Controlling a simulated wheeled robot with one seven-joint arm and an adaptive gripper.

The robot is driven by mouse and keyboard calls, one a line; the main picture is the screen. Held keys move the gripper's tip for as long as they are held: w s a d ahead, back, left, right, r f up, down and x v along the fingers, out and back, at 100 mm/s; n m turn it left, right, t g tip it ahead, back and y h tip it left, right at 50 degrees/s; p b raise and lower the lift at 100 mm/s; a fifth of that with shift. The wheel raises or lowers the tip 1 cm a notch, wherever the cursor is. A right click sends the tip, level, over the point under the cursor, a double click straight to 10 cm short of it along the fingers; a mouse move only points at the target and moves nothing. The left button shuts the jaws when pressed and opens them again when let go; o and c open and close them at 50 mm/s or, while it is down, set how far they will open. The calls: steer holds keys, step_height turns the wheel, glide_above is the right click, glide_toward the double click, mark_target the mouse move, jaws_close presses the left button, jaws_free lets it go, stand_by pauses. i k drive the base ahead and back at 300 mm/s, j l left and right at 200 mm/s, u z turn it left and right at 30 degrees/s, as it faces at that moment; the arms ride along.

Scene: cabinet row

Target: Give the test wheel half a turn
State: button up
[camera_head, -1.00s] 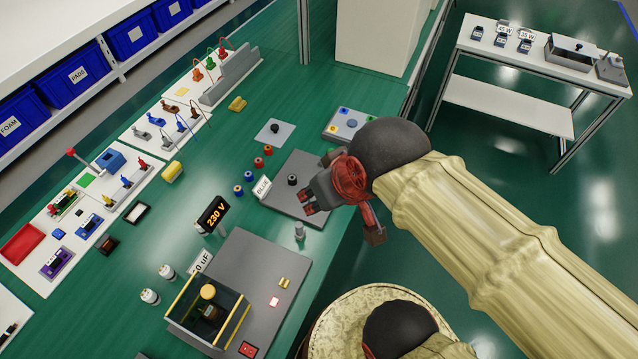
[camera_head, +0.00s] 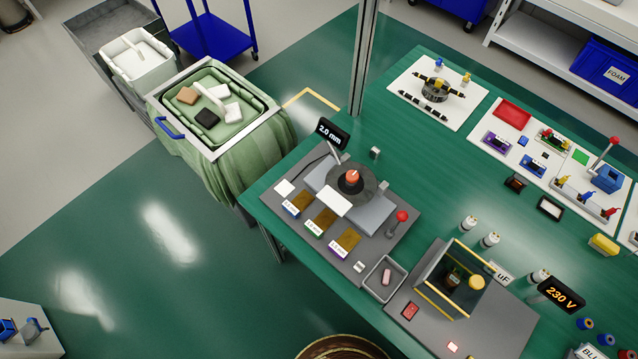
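A dark round wheel (camera_head: 366,187) with an orange-red hub lies flat on a grey test rig (camera_head: 378,236) near the left end of the green bench; it looks like the test wheel. A white card-like piece (camera_head: 335,202) lies at its front edge and covers part of the rim. A black display (camera_head: 332,133) behind it reads 2.0 mm. A thin rod leans from near the display toward the wheel. A red-knobbed lever (camera_head: 401,217) stands to the right of the wheel. My gripper is not in view.
Labelled brownish plates (camera_head: 321,222) lie in front of the wheel. A small grey tray (camera_head: 384,279) and a yellow-edged clear box (camera_head: 452,280) stand to the right. A green-draped cart (camera_head: 215,170) stands left of the bench. Bare green bench top (camera_head: 425,165) lies behind the rig.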

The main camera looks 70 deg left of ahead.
mark_target(350, 183)
steer(key=u, duration=2.1)
steer(key=j+z, duration=0.15)
steer(key=z, duration=0.25)
steer(key=k+j+z, duration=0.1)
steer(key=z, duration=0.3)
steer(key=k+j+z, duration=0.1)
steer(key=z, duration=0.25)
